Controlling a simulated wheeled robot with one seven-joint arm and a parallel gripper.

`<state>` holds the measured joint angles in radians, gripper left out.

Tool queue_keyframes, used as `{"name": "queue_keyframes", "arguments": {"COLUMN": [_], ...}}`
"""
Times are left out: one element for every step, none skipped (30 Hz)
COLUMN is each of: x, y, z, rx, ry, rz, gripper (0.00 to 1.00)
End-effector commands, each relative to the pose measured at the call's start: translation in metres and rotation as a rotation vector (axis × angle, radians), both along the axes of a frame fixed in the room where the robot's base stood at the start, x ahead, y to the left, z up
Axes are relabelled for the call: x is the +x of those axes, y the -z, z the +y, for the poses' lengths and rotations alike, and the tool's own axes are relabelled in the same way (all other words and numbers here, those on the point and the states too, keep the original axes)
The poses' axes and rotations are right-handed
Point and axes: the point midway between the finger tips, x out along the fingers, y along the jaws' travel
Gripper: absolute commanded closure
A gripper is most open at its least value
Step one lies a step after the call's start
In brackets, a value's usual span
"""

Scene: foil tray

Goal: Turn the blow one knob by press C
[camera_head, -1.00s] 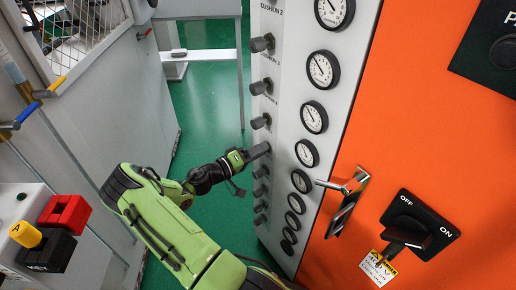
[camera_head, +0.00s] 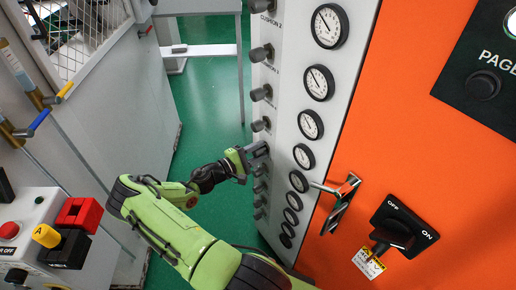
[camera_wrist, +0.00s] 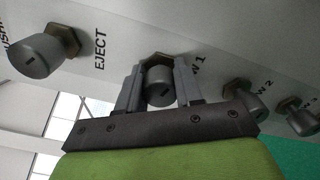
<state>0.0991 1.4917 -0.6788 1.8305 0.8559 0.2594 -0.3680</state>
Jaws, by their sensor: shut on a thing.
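The blow one knob (camera_wrist: 158,88) is a grey cylinder on a brass-coloured nut in the wrist view, beside a partly covered label ending in "W 1". My gripper (camera_wrist: 158,78) is shut on it, one finger on each side. The knob's dark slot faces the camera. In the head view my gripper (camera_head: 258,150) reaches the column of knobs on the white panel (camera_head: 285,95); the held knob is hidden there by the fingers.
The EJECT knob (camera_wrist: 38,55) is left of my gripper, and the W 2 knob (camera_wrist: 238,100) and W 3 knob (camera_wrist: 302,118) are to its right. Gauges (camera_head: 319,82) line the panel. A door handle (camera_head: 340,200) sticks out of the orange cabinet (camera_head: 405,125).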

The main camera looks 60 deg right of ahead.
Motion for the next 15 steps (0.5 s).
{"name": "queue_keyframes", "arguments": {"x": [-0.0028, -0.0028, -0.0027, -0.0025, -0.0025, -0.0024, -0.0023, -0.0023, -0.0023, -0.0022, -0.0022, -0.0021, -0.002, -0.002, -0.002], "y": [0.0006, 0.0006, 0.0005, 0.0005, 0.0004, 0.0004, 0.0006, 0.0006, 0.0005, 0.0005, 0.0003, 0.0002, 0.0001, 0.0001, 0.0003], "z": [0.0014, 0.0014, 0.0014, 0.0014, 0.0014, 0.0014, 0.0014, 0.0012, 0.0012, 0.0012, 0.001, 0.001, 0.0009, 0.0009, 0.0009], "rx": [0.029, 0.042, 0.058, 0.069, 0.081, 0.096, 0.107, 0.118, 0.128, 0.137, 0.145, 0.154, 0.161, 0.167, 0.174], "ry": [0.009, 0.009, 0.008, 0.007, 0.007, 0.007, 0.007, 0.007, 0.007, 0.007, 0.007, 0.007, 0.007, 0.007, 0.007], "rz": [0.04, 0.061, 0.09, 0.11, 0.131, 0.156, 0.173, 0.191, 0.212, 0.227, 0.241, 0.256, 0.268, 0.28, 0.292], "gripper": [0.95, 0.95, 0.95, 0.95, 0.95, 0.95, 0.95, 0.95, 0.95, 0.95, 0.95, 0.95, 0.95, 0.95, 0.95]}}
